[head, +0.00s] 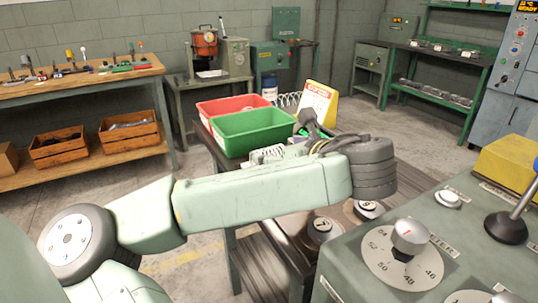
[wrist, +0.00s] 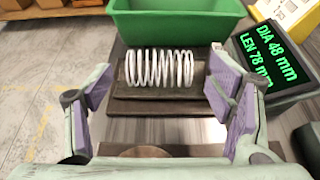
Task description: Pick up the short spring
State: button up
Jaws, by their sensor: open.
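A white coil spring (wrist: 160,69) lies on its side on a brown plate (wrist: 140,104) in front of the green bin in the wrist view, its length running left to right. It also shows partly in the head view (head: 266,154), behind my forearm. My gripper (wrist: 163,88) is open and empty, with its lilac-padded fingers well apart. The spring lies ahead of the fingers, between their lines of reach and apart from both. I cannot tell the height gap. In the head view my wrist hides most of the gripper.
A green bin (head: 257,132) and a red bin (head: 230,104) stand close behind. A display (wrist: 268,58) reading DIA 48 mm, LEN 78 mm is near the right finger. Another coil (head: 287,99) lies near a yellow-edged sign (head: 318,102). A dial console (head: 463,213) stands at right.

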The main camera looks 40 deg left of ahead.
aim_at(270, 149)
jog(key=p+x, duration=0.3)
jog(key=x, duration=0.2)
jog(key=shift+a, duration=0.3)
jog(key=shift+w+a+f, duration=0.1)
jog(key=shift+w+f, duration=0.05)
jog(key=shift+c, duration=0.5)
jog(key=c, duration=0.9)
jog(key=shift+c, duration=0.2)
